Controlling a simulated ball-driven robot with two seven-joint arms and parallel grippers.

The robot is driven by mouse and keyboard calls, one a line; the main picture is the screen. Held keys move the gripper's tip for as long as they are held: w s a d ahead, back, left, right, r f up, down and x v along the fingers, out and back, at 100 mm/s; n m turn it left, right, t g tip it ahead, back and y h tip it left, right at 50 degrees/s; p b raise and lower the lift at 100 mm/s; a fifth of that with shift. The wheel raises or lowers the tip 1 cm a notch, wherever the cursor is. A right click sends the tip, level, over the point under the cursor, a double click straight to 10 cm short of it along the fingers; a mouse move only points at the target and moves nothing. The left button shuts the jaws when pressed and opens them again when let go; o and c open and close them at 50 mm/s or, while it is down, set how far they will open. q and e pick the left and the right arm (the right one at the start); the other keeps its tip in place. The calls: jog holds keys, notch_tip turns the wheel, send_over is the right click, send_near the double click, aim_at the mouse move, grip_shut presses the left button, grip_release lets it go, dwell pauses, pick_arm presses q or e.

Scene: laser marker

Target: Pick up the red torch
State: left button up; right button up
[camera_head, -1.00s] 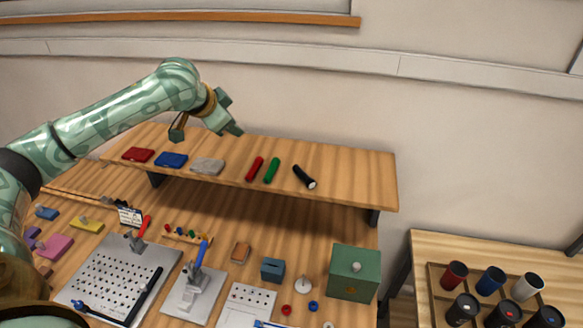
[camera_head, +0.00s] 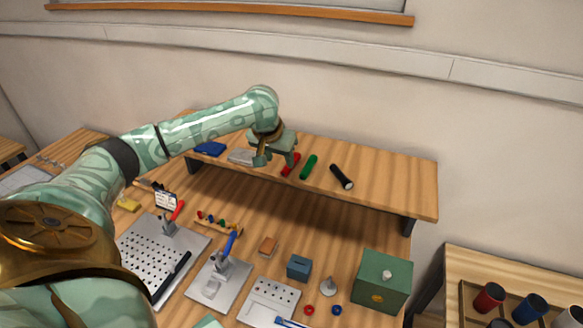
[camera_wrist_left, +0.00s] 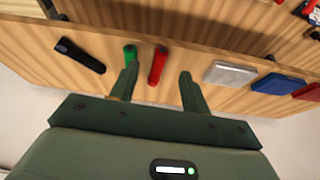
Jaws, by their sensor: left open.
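The red torch (camera_head: 291,164) lies on the raised wooden shelf, between the green torch (camera_head: 309,167) and the grey box. My left gripper (camera_head: 276,160) is over the shelf at the red torch and partly covers it. In the left wrist view the red torch (camera_wrist_left: 158,66) lies in line with the gap between the open fingers of my left gripper (camera_wrist_left: 158,80), nearer the finger on the picture's left. The green torch (camera_wrist_left: 130,54) is just beyond that finger, partly hidden by it. The gap holds nothing gripped. My right gripper is not in view.
A black torch (camera_head: 342,177) lies to the right on the shelf (camera_head: 400,190). A grey box (camera_head: 241,157) and a blue box (camera_head: 210,149) lie to the left. A green box (camera_head: 382,281) and metal fixtures stand on the bench below. The shelf's right end is clear.

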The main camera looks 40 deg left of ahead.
aim_at(284, 170)
pick_arm(q)
jog(key=x, duration=0.5)
jog(key=b+x, duration=0.1)
jog(key=x, duration=0.1)
jog(key=shift+w+a+f, duration=0.1)
jog(key=shift+w+a, duration=0.2)
jog(key=shift+s, duration=0.1)
jog(key=shift+c, duration=0.7)
grip_shut()
